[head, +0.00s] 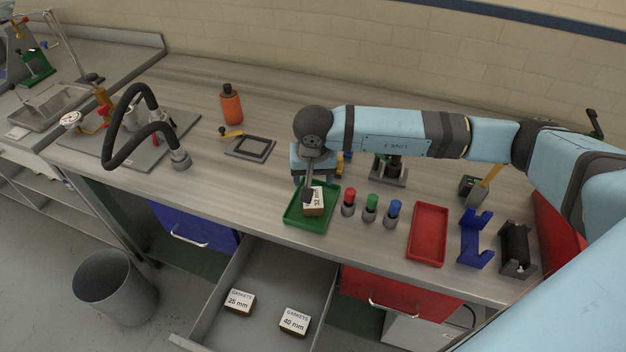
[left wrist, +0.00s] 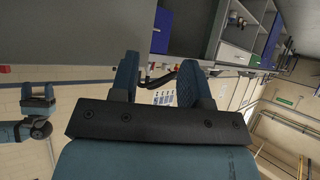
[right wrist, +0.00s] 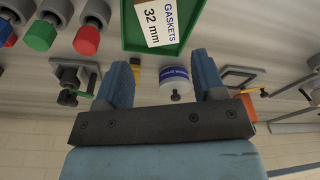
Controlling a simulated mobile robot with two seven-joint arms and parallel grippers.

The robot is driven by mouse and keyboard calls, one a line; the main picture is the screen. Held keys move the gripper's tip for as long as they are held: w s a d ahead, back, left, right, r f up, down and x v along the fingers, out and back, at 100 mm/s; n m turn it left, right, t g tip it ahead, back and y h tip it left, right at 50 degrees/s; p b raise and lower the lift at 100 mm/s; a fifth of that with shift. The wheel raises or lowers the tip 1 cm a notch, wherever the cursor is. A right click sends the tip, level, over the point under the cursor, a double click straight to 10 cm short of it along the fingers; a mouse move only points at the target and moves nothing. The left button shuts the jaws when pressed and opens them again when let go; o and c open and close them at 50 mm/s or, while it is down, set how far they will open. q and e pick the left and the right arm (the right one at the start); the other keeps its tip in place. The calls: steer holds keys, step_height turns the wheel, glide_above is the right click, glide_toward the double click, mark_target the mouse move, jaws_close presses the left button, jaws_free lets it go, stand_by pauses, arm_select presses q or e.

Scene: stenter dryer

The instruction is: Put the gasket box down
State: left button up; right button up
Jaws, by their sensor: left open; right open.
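The gasket box (head: 315,203), a small carton with a white label, is at the green tray (head: 293,219) on the bench. In the right wrist view the label of the box (right wrist: 160,22) reads "GASKETS 32 mm", with green tray around it. My right gripper (head: 308,188) is over the tray, partly covering the box. In the right wrist view its fingers (right wrist: 163,62) are spread, and the box shows just beyond their tips. My left gripper (left wrist: 160,72) is open and empty in the left wrist view, away from the bench top; the head view does not show it.
Red, green and blue capped cylinders (head: 371,208) stand just right of the green tray, then a red tray (head: 428,234). An open drawer (head: 262,310) below holds 25 mm (head: 240,302) and 40 mm (head: 294,321) gasket boxes.

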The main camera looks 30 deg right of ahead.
steer(key=s+a+m+g+y, duration=0.2)
steer(key=s+a+y, duration=0.25)
steer(key=a, duration=0.35)
steer(key=s+a+m+g+y, duration=0.1)
steer(key=s+a+m+y, duration=0.3)
steer(key=a, duration=0.3)
steer(key=s+a+r+m+t+y, duration=0.2)
steer(key=a+r+m+t+y, duration=0.15)
steer(key=m+y, duration=0.4)
steer(key=s+a+r+m+t+y, duration=0.1)
steer(key=a+r+m+t+y, duration=0.25)
steer(key=m, duration=0.75)
steer(key=w+d+f+m+t+h, duration=0.1)
steer(key=d+f+m+t+h, duration=0.35)
steer(key=m, duration=0.75)
steer(key=d+f+m+t+h, duration=0.35)
steer(key=f+m+t, duration=0.2)
steer(key=m, duration=0.65)
arm_select(q)
steer(key=shift+r, duration=0.6)
arm_select(e)
steer(key=s+d+f+m+g+h, duration=0.2)
steer(key=s+d+f+m+h, duration=0.1)
steer(key=s+f+m, duration=0.2)
steer(key=s+d+f+m+g+h, duration=0.2)
steer(key=s+d+f+m+h, duration=0.2)
steer(key=f+m, duration=0.5)
steer(key=shift+s+m+g, duration=0.3)
steer(key=shift+s+m, duration=0.35)
steer(key=shift+s, duration=0.45)
